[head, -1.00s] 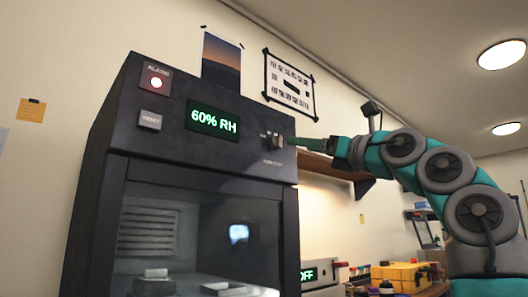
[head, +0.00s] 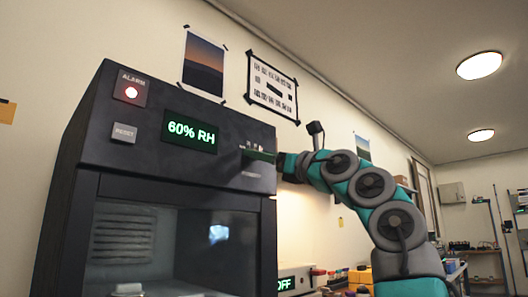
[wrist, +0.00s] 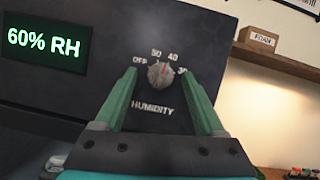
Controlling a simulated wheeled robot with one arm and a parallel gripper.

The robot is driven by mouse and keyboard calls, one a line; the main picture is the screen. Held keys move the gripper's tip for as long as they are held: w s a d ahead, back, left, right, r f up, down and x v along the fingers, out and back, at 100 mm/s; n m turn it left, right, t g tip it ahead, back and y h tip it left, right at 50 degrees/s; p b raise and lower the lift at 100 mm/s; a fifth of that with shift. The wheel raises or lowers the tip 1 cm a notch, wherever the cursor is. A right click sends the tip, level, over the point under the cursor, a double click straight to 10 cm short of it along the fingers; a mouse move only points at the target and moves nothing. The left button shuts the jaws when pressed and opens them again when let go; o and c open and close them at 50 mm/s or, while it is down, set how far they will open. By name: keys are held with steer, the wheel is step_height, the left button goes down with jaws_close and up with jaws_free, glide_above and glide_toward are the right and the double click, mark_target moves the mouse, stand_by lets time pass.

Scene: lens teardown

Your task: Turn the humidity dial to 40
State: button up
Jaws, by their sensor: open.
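The humidity dial (wrist: 160,75) is a small grey ribbed knob on the dark cabinet's front panel, with marks OFF, 50, 40 and 30 around it and HUMIDITY below. A small reddish line on it points up, between 50 and 40 as far as I can tell. My gripper (wrist: 160,84) is open, with one green finger on each side of the dial and gaps showing between. In the head view my gripper (head: 262,156) is at the panel and largely hides the dial. The display (head: 190,132) reads 60% RH in green.
A lit red ALARM lamp (head: 131,92) and a RESET button (head: 124,132) are on the panel's left. A glass-fronted chamber is below. A wooden shelf (wrist: 270,58) with a labelled box (wrist: 258,40) stands right of the cabinet.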

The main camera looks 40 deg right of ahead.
steer(key=shift+c, duration=0.4)
jaws_close()
steer(key=shift+m, duration=0.4)
steer(key=m+h+b, duration=0.1)
steer(key=m+h, duration=0.1)
steer(key=m, duration=0.1)
steer(key=shift+s+a+r+m+h, duration=0.1)
steer(key=shift+m+h, duration=0.3)
